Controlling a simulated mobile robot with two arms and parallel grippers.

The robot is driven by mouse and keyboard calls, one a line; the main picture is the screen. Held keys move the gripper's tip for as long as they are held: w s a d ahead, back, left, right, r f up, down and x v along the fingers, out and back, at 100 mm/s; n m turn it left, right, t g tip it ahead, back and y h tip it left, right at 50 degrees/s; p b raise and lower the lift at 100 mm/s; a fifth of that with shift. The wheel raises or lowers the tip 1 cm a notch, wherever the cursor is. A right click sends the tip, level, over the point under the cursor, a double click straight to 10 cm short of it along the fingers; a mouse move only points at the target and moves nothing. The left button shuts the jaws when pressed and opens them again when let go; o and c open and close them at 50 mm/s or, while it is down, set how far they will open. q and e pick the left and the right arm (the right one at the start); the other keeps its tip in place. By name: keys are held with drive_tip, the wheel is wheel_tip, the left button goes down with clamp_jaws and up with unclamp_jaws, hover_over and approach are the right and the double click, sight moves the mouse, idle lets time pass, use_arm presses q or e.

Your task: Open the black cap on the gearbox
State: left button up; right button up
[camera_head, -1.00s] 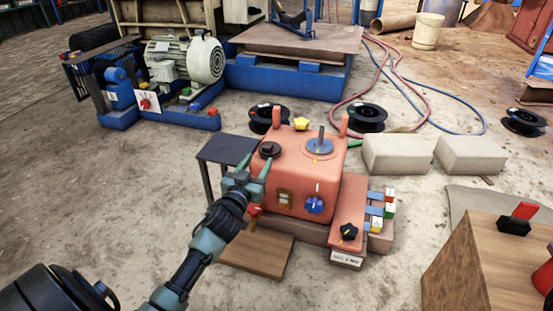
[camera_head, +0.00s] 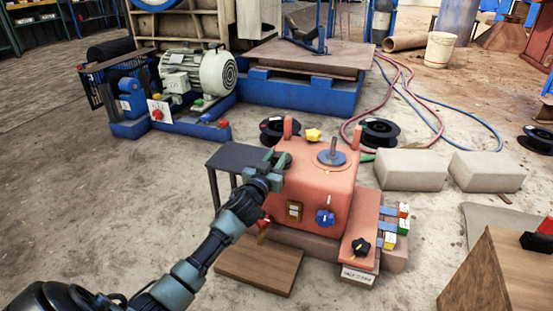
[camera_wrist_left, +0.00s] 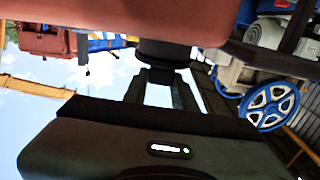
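The orange-red gearbox (camera_head: 322,190) stands in the middle of the head view. Its black cap is hidden there behind my left gripper (camera_head: 268,166), which is at the top left corner of the gearbox. In the left wrist view, the black cap (camera_wrist_left: 163,52) shows against the red gearbox underside edge (camera_wrist_left: 200,20). My left gripper's fingers (camera_wrist_left: 160,84) reach up to the cap with a gap between them. I cannot tell whether they press on it. My right gripper is not in view.
A small dark table (camera_head: 232,157) stands left of the gearbox. Blue and black knobs are on the gearbox front and the side block (camera_head: 362,235). A wooden board (camera_head: 258,265) lies in front. A grey motor (camera_head: 205,72) stands behind left.

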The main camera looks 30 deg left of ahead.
use_arm(q)
clamp_jaws()
idle(1.0)
